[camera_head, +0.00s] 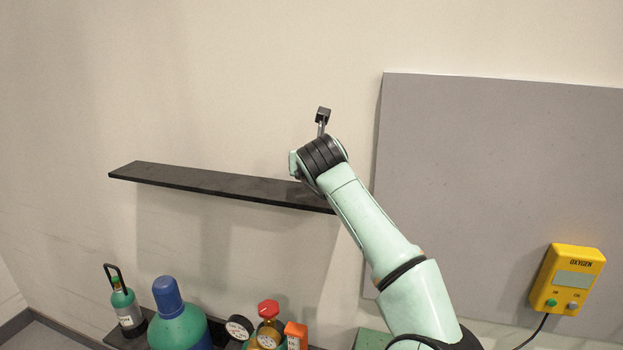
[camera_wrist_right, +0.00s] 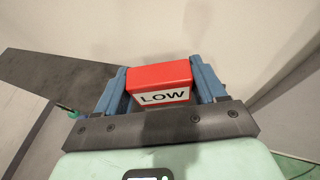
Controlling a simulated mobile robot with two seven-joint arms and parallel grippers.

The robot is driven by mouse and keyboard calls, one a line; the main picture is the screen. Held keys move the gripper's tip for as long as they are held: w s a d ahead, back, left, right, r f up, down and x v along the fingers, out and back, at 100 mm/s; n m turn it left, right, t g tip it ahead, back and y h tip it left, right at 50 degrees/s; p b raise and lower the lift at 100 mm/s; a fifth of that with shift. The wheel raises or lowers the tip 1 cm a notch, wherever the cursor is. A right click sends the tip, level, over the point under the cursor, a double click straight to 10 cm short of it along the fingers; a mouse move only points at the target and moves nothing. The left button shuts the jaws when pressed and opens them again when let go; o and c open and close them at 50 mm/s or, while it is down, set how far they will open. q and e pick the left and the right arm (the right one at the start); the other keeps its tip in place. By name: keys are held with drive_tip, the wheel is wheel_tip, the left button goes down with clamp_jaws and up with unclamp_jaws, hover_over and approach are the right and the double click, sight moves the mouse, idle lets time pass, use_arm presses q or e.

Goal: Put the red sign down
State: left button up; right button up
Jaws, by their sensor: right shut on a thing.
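The red sign (camera_wrist_right: 158,76) is a small block with a white front label reading "LOW". My right gripper (camera_wrist_right: 160,72) is shut on it, with a blue finger at each side. In the head view my right wrist covers the gripper and the sign. The wrist is at the right end of a black wall shelf (camera_head: 210,184). In the right wrist view the shelf (camera_wrist_right: 50,78) runs off to the left of the sign. I cannot tell whether the sign touches it. My left gripper is not in view.
The visible shelf top is bare. Below are a small green cylinder (camera_head: 126,307), a green tank with a blue cap (camera_head: 178,322), a gauge (camera_head: 240,327) and a red-knobbed valve (camera_head: 268,320). A grey panel (camera_head: 480,170) and a yellow OXYGEN box (camera_head: 568,280) are at the right.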

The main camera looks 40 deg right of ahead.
drive_tip(key=f, duration=0.3)
drive_tip(key=shift+w, duration=0.25)
drive_tip(key=shift+d+f, duration=0.2)
drive_tip(key=shift+f, duration=0.25)
drive_tip(key=shift+f, duration=0.1)
drive_tip(key=shift+w+f, duration=0.1)
drive_tip(key=shift+f, duration=0.05)
drive_tip(key=o, duration=1)
